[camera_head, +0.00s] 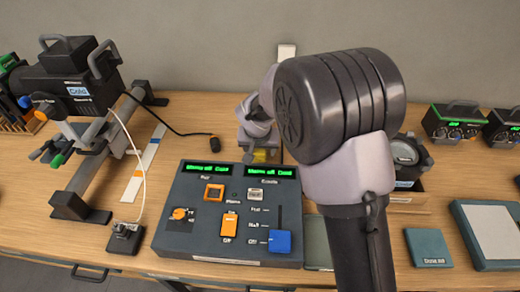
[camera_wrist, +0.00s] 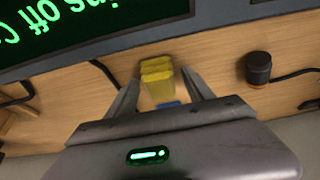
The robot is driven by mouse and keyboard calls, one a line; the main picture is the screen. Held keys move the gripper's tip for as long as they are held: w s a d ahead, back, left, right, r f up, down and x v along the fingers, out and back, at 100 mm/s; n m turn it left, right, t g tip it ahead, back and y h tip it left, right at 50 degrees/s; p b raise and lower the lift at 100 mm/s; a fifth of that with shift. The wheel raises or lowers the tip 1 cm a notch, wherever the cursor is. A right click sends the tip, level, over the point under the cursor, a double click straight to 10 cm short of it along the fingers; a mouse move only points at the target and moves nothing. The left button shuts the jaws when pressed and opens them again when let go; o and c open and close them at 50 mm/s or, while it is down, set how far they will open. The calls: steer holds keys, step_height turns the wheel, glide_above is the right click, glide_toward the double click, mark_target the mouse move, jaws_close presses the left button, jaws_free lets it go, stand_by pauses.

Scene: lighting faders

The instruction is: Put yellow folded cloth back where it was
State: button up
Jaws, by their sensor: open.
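The yellow folded cloth (camera_wrist: 158,82) lies on the wooden table in the wrist view, between the two spread fingers of my gripper (camera_wrist: 160,77). The fingers are apart, with a gap visible on each side of the cloth. In the head view, a small yellow patch of the cloth (camera_head: 261,156) shows just behind the fader console, below my gripper (camera_head: 258,148). My arm hides much of that area. I cannot tell how high the fingertips are above the table.
The fader console (camera_head: 178,237), with green displays and a blue slider knob (camera_head: 280,241), stands just in front of the cloth. A dark cabled plug (camera_wrist: 258,68) lies beside it. A black lamp on a stand (camera_head: 68,75) is at left; a dark green block (camera_head: 428,248) is at right.

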steer(key=s+d+r+p, duration=0.1)
steer(key=s+d+r, duration=0.15)
steer(key=r, duration=0.35)
steer(key=s+d+r+m+p, duration=0.1)
steer(key=s+r+p, duration=0.1)
steer(key=s+r, duration=0.3)
steer(key=s+d+r+p, duration=0.1)
steer(key=s+d+r, duration=0.1)
steer(key=r, duration=0.6)
steer(key=s+d+r+m+y, duration=0.1)
steer(key=s+d+r, duration=0.1)
steer(key=s, duration=0.9)
steer(key=s+d+r+m+t+y, duration=0.1)
steer(key=s+d, duration=0.4)
steer(key=s, duration=0.5)
step_height(320, 180, up, 2)
steer(key=shift+s+r+m, duration=0.15)
steer(key=shift+s+m, duration=0.2)
steer(key=shift+m, duration=0.15)
